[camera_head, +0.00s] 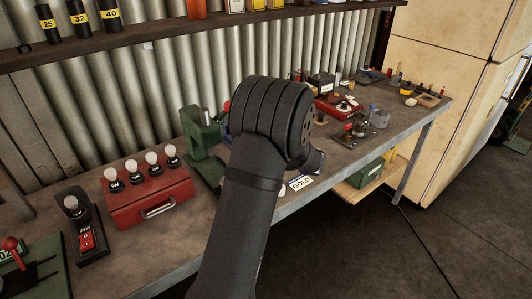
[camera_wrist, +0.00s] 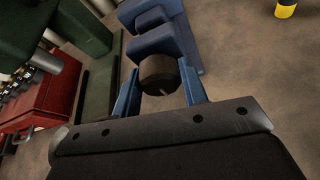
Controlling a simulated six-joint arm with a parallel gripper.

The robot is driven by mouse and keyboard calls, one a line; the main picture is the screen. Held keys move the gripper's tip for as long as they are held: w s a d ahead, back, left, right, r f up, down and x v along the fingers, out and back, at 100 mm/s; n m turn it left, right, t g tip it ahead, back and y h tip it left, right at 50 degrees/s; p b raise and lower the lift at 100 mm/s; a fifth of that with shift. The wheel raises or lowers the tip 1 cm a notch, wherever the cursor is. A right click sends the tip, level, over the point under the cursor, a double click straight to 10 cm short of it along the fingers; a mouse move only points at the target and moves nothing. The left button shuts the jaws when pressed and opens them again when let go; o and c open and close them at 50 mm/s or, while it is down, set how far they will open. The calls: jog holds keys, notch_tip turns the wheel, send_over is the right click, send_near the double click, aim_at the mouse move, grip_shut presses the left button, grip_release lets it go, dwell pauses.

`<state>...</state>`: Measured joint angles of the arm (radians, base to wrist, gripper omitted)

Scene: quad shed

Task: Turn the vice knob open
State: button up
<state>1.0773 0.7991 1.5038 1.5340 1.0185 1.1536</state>
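The blue vice (camera_wrist: 160,28) shows in the wrist view, on the bench top. Its round dark knob (camera_wrist: 160,74) faces the camera. My gripper (camera_wrist: 159,80) has its two blue fingers on either side of the knob, with the tips right beside its edges. I cannot tell whether the fingers press on the knob or stand just apart from it. In the head view my arm hides the gripper and the knob, and only a sliver of blue (camera_head: 226,127) shows beside the arm.
A green machine (camera_head: 203,140) stands left of the arm, with a red box of several bulb-topped knobs (camera_head: 150,195) beyond it. A black red-switch unit (camera_head: 88,235) stands farther left. Tools and a red box (camera_head: 338,106) lie right. A shelf (camera_head: 150,30) runs above.

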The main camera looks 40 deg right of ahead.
jog(key=shift+n+h, duration=0.7)
jog(key=shift+n, duration=0.3)
jog(key=o, duration=1)
jog(key=shift+c, duration=0.2)
jog(key=v, duration=1.7)
jog(key=shift+s+r, duration=0.15)
jog(key=shift+s, duration=0.05)
jog(key=shift+a, duration=0.1)
